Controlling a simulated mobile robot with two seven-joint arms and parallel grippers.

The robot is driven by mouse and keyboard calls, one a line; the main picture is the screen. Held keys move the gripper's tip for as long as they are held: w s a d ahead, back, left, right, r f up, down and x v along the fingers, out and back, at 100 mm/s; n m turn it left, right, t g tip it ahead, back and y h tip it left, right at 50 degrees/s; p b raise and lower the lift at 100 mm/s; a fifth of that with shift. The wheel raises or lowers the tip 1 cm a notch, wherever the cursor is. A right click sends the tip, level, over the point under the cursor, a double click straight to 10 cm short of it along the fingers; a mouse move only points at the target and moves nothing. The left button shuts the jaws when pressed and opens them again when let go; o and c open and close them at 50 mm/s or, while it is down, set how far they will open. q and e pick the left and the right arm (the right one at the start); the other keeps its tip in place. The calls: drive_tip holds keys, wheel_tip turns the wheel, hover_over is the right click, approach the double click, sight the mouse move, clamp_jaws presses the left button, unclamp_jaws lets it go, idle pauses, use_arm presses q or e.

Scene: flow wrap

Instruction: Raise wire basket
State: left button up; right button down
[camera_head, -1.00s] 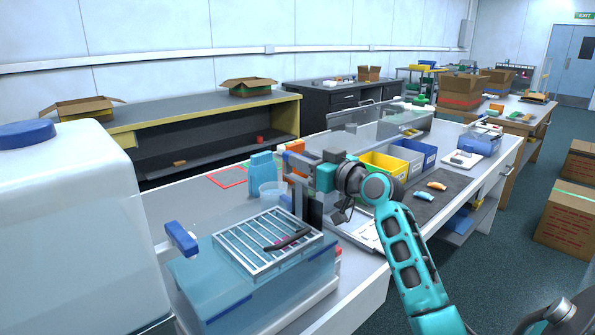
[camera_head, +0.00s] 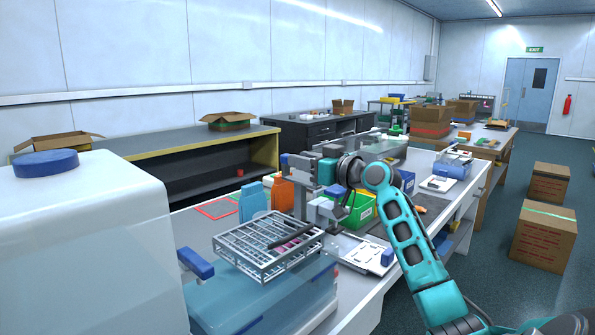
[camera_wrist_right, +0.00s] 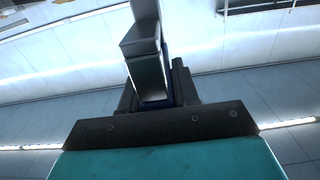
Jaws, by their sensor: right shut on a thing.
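The wire basket (camera_head: 236,258) is a pale metal grid with a dark elongated piece (camera_head: 292,238) lying across it. In the head view it hangs level above the blue translucent tank (camera_head: 222,306), with its wire sides showing over the tank's top. My right gripper (camera_head: 305,172) is above the basket's far right corner, shut on a grey upright bar that appears to rise from the basket. The bar's lower joint is partly hidden. In the right wrist view a grey upright piece (camera_wrist_right: 147,65) stands between the jaws. My left gripper is not in view.
A large white container with a blue cap (camera_head: 45,163) stands left of the tank. A blue-handled part (camera_head: 196,263) is at the tank's left edge. Blue and orange bottles (camera_head: 254,200) stand behind the basket. A green bin (camera_head: 357,211) and white tray (camera_head: 368,256) are on the right.

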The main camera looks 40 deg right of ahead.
drive_tip(key=shift+r, duration=0.3)
drive_tip(key=shift+r, duration=0.15)
drive_tip(key=c, duration=1.2)
unclamp_jaws()
drive_tip(key=shift+o, duration=1.4)
drive_tip(key=shift+f, duration=0.2)
